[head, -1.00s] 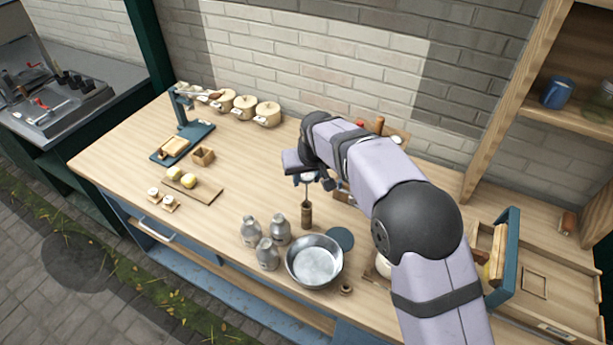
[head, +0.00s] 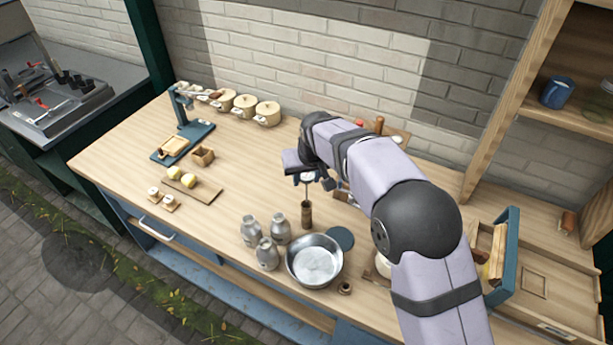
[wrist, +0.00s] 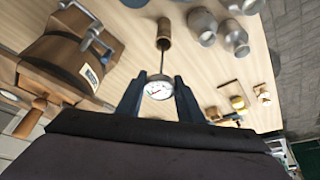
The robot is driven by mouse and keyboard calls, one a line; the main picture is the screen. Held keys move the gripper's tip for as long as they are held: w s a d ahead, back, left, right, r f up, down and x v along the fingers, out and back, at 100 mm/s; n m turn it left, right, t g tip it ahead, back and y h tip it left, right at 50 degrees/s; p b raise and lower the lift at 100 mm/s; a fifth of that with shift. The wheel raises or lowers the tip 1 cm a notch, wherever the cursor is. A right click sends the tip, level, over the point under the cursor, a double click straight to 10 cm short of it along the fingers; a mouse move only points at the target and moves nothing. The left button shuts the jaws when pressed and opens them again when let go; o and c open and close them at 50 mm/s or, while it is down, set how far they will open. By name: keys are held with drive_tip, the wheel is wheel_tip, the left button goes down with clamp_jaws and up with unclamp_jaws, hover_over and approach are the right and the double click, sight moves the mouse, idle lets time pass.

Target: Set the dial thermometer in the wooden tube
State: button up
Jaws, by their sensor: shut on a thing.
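My gripper (wrist: 159,92) is shut on the dial thermometer (wrist: 158,89), holding it by its round white dial between the two fingers. The thermometer's thin stem runs from the dial toward the wooden tube (wrist: 164,29). In the head view the wooden tube (head: 306,214) stands upright on the bench, and the thermometer (head: 307,180) is above it with its stem pointing down. The stem's lower end meets the tube's mouth; I cannot tell how deep it is. My gripper (head: 307,180) is partly hidden by my arm.
Several metal bottles (head: 266,254) and a metal bowl (head: 314,261) stand in front of the tube. A dark green disc (head: 340,238) lies to its right. A wooden box with a metal handle (wrist: 75,52) is at left in the wrist view.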

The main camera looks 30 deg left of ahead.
sight(307, 201)
drive_tip(key=shift+f+b, duration=3.45)
drive_tip(key=shift+f, duration=2)
drive_tip(key=shift+r, duration=0.1)
idle(0.5)
drive_tip(key=o, duration=0.9)
drive_tip(key=c, duration=0.3)
drive_tip(key=shift+c, duration=0.2)
drive_tip(key=shift+p+v, duration=1.25)
drive_tip(key=shift+v, duration=1.3)
